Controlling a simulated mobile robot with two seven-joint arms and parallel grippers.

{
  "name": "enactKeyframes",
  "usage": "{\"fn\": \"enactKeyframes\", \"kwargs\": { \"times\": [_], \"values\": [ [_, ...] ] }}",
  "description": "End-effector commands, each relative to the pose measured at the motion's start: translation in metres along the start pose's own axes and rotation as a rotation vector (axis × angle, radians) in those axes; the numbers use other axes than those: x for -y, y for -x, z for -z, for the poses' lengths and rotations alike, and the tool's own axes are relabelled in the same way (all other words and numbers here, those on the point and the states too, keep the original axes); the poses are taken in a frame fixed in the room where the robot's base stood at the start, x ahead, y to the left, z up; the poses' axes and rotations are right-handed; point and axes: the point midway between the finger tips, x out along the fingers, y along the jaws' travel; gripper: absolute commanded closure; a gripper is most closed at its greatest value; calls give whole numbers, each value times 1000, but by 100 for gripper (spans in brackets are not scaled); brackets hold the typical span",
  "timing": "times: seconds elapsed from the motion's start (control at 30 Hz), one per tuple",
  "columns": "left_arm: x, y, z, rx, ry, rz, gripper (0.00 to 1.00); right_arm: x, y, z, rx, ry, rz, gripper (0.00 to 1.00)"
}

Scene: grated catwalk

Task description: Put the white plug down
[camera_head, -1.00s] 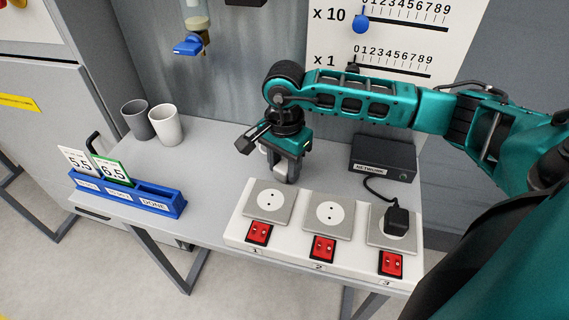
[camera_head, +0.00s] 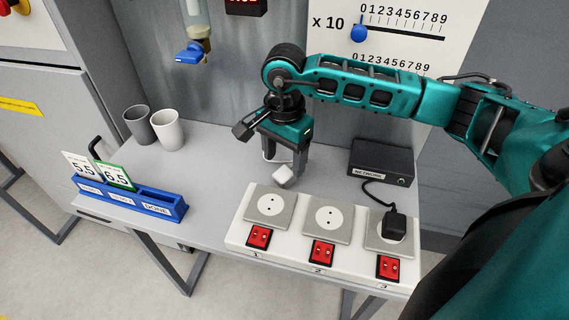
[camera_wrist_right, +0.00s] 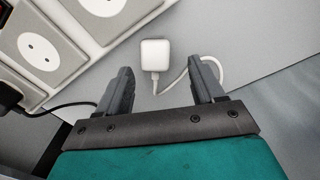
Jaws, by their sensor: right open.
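The white plug (camera_head: 283,174) lies on the grey tabletop just behind the socket strip, near socket 1. In the right wrist view the white plug (camera_wrist_right: 155,54) shows as a small white block with a white cable (camera_wrist_right: 209,62) trailing from it. My right gripper (camera_head: 283,172) is open above the plug. In the right wrist view its two fingers (camera_wrist_right: 161,78) are spread apart, and the plug lies beyond their tips, clear of both. My left gripper is not in view.
The white socket strip (camera_head: 236,232) has sockets and red switches numbered 1 to 3. A black plug (camera_head: 394,224) sits in socket 3, its cable leading to the network box (camera_head: 382,160). Two cups (camera_head: 167,131) and a blue card rack (camera_head: 160,206) stand left.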

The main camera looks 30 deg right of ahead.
Motion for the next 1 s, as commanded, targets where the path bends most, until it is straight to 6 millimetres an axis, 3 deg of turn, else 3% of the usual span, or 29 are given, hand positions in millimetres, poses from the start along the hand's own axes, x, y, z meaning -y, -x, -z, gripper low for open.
{"fn": "enactKeyframes", "kwargs": {
  "times": [0.2, 0.4, 1.0],
  "values": [
    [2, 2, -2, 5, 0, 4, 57, 1, 51, 0, -2, 0, 4, 32],
    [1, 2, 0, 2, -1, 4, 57, 0, 80, 0, -1, -1, 1, 32],
    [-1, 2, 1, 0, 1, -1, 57, 0, 88, 0, 0, 0, -1, 32]
  ]
}}
